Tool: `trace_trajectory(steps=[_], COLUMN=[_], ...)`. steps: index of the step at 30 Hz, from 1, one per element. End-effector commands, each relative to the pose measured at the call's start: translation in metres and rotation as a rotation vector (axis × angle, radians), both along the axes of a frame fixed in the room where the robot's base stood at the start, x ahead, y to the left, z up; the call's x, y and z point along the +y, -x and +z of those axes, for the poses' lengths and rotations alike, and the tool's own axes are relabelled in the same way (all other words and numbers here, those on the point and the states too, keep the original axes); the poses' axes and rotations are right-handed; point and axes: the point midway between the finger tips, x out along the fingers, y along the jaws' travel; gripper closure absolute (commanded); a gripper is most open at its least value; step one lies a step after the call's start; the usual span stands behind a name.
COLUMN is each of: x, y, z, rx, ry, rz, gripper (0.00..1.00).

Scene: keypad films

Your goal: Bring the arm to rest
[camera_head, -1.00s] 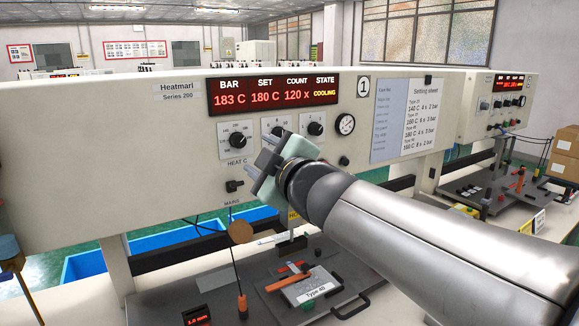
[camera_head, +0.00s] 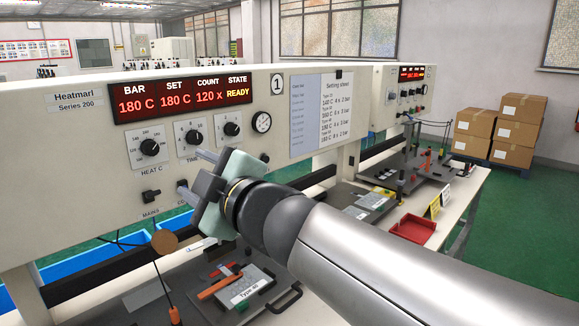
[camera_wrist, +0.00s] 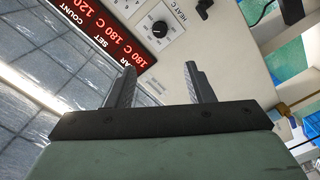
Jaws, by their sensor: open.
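My gripper (camera_head: 198,172) is in front of the cream Heatmari panel (camera_head: 60,170), below its row of knobs, and points at the panel's face. Its two fingers are apart with nothing between them; they also show in the wrist view (camera_wrist: 160,85). The red display (camera_head: 181,97) reads BAR 180 C, SET 180 C, COUNT 120 x, STATE READY. The HEAT C knob (camera_head: 149,147) is left of my gripper. Whether a fingertip touches the panel, I cannot tell. My gripper hides part of the panel's lower row of controls.
Below stands a press plate with a grey block labelled Type 40 (camera_head: 246,289) and a black handle. A round brown disc (camera_head: 164,242) hangs at the panel's lower edge. A second station with a red tray (camera_head: 412,229) is to the right. Cardboard boxes (camera_head: 512,155) stand on a pallet behind.

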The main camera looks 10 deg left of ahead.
Motion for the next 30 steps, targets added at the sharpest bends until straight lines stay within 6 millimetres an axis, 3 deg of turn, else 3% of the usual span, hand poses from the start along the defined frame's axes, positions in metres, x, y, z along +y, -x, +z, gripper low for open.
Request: trace_trajectory(steps=[2,5,8,10,13,15,19,22,25,30], x=[-0.002,-0.026,-0.072,-0.114,-0.176,-0.219,-0.293,-0.336,-0.361,-0.373], y=[-0.002,-0.024,-0.055,-0.073,-0.084,-0.080,-0.049,-0.007,0.040,0.099], z=[-0.001,-0.017,-0.047,-0.075,-0.120,-0.153,-0.213,-0.254,-0.284,-0.309], rx=[0.005,0.076,0.203,0.320,0.505,0.642,0.932,1.175,1.407,1.690], ry=[0.001,0.012,0.028,0.041,0.057,0.068,0.080,0.080,0.077,0.065], rz=[-0.008,-0.113,-0.292,-0.442,-0.653,-0.794,-1.043,-1.209,-1.332,-1.431], gripper=[0.52,0.52,0.52,0.52,0.52,0.52,0.52,0.52,0.52,0.52])
